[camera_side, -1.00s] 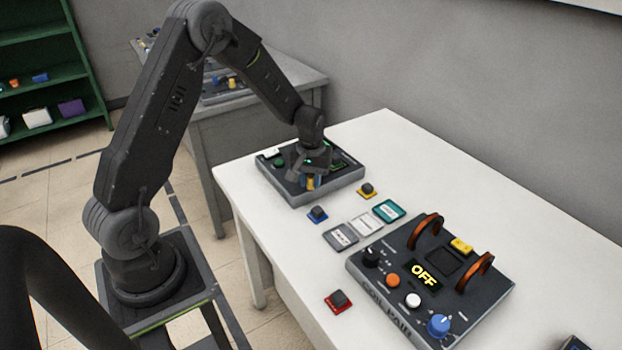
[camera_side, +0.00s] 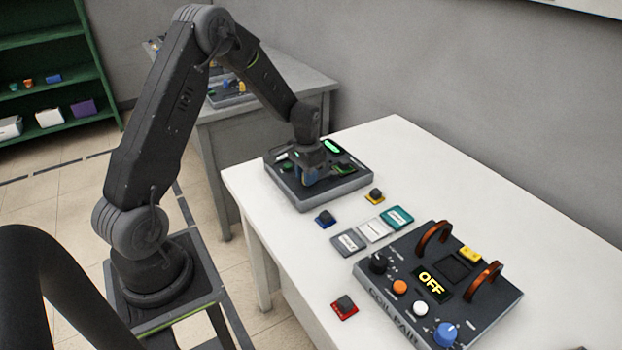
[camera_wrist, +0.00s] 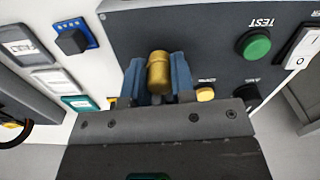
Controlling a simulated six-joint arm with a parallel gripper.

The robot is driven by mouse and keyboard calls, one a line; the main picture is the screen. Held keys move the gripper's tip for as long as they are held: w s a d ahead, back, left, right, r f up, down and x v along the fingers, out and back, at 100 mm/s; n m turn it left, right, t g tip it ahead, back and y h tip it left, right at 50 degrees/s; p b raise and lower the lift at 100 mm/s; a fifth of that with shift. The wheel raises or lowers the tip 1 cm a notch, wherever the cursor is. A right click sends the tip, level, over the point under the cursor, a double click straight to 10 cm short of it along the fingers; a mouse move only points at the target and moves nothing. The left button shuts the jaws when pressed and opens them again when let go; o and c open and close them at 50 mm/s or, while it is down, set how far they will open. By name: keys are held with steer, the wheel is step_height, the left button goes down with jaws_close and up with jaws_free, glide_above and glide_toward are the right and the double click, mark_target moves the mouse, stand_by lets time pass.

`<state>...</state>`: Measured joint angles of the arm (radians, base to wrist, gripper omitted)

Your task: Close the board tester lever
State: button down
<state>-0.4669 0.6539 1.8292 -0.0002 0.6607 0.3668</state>
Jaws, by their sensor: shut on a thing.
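The board tester (camera_side: 322,200) is a dark box at the far end of the white table in the side view. My gripper (camera_side: 309,179) is over its middle and hides much of its top. In the wrist view, the tester's grey top (camera_wrist: 215,25) fills the upper right. The lever's brass, rounded handle (camera_wrist: 158,72) is between the two blue fingers of my gripper (camera_wrist: 157,84), which is shut on it. A green TEST button (camera_wrist: 257,46) and a white rocker switch (camera_wrist: 303,48) are to the right of the handle. The lever's base is hidden.
A coil device (camera_side: 435,290) reading OFF stands nearer the front. The table's back right is clear.

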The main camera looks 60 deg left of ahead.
steer(key=shift+w+a+m, duration=0.3)
steer(key=shift+a+m, duration=0.5)
steer(key=shift+m, duration=0.25)
steer(key=shift+w+a+m, duration=0.25)
steer(key=shift+a+m, duration=0.5)
steer(key=shift+m, duration=0.3)
steer(key=c, duration=1)
jaws_free()
steer(key=shift+o, duration=0.2)
steer(key=shift+d, duration=0.1)
step_height(320, 180, up, 14)
